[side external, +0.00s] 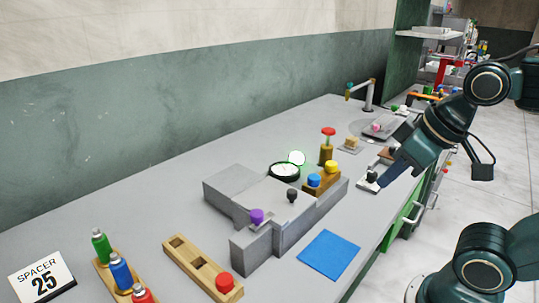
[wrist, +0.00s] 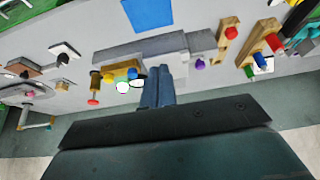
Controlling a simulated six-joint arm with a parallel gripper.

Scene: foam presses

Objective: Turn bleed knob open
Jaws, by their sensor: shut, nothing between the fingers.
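Several coloured knobs are in view; I cannot tell which is the bleed knob. The grey press block (side external: 222,192) carries a purple knob (side external: 257,215) and a black knob (side external: 292,195). Blue (side external: 314,180) and yellow (side external: 328,167) knobs sit on a wooden block at its right end. A red knob (side external: 327,131) tops a brass post behind them. The purple knob also shows in the wrist view (wrist: 199,63). My gripper (wrist: 159,69) is shut and empty, its fingers overlapping the press there. In the side view its end is right of the press, apart from these knobs.
A blue mat (side external: 329,255) lies in front of the press. A wooden rack (side external: 190,262) with a red piece, several bottles (side external: 121,272) and a "SPACER 25" sign (side external: 42,278) stand at the left. A round gauge (side external: 285,170) and green-outlined white disc (side external: 296,157) are behind the press.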

